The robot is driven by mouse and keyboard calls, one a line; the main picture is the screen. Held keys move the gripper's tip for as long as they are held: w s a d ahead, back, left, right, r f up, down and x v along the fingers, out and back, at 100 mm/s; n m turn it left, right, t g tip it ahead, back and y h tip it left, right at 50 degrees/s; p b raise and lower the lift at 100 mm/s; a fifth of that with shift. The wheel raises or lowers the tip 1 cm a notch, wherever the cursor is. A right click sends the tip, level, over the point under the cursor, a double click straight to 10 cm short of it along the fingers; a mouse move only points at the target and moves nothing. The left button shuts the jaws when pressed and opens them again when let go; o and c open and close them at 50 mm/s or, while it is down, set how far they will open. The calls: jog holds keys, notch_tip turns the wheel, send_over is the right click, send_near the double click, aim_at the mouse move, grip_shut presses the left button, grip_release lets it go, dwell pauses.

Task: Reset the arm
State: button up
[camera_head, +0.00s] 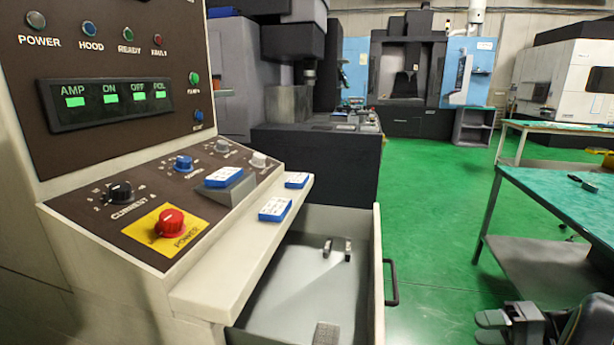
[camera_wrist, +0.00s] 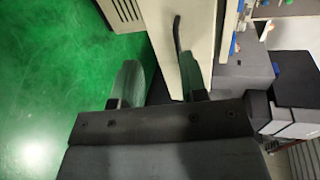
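My gripper (camera_head: 507,322) is at the bottom right of the head view, over the green floor and to the right of the open drawer. In the wrist view its two fingers (camera_wrist: 160,78) stand apart, with nothing held between them. The drawer (camera_head: 377,270) is pulled out under the control console, and its dark handle (camera_head: 391,282) is apart from my gripper in the head view. In the wrist view the handle (camera_wrist: 179,34) shows against the cream drawer front, near the right finger. Part of my arm is cut off by the frame edge.
The console (camera_head: 120,225) has a red power knob (camera_head: 169,222) and several blue-and-white boxes (camera_head: 275,209). A green-topped table (camera_head: 560,195) stands at right. The green floor (camera_head: 435,200) between is clear.

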notch_tip(320, 180, down, 5)
jog(key=s+m+g+h, duration=0.1)
jog(key=m+h, duration=0.2)
jog(key=m, duration=0.1)
jog(key=s+a+r+g+h+p, duration=0.3)
jog(key=a+r+h+p, duration=0.1)
jog(key=a+h+p, duration=0.15)
jog(key=s+a+r+n+t+h+p, duration=0.1)
jog(key=a+r+n+h+p, duration=0.2)
jog(key=a+r+p, duration=0.4)
jog(key=s+a+r+n+t+h+p, duration=0.1)
jog(key=a+r+n+p, duration=0.4)
jog(key=r, duration=1)
jog(key=a+t+h+p, duration=0.1)
jog(key=a+h+p, duration=0.1)
jog(key=a+p, duration=0.1)
jog(key=shift+s+t+p, duration=0.25)
jog(key=shift+t+p, duration=0.05)
jog(key=shift+p, duration=0.5)
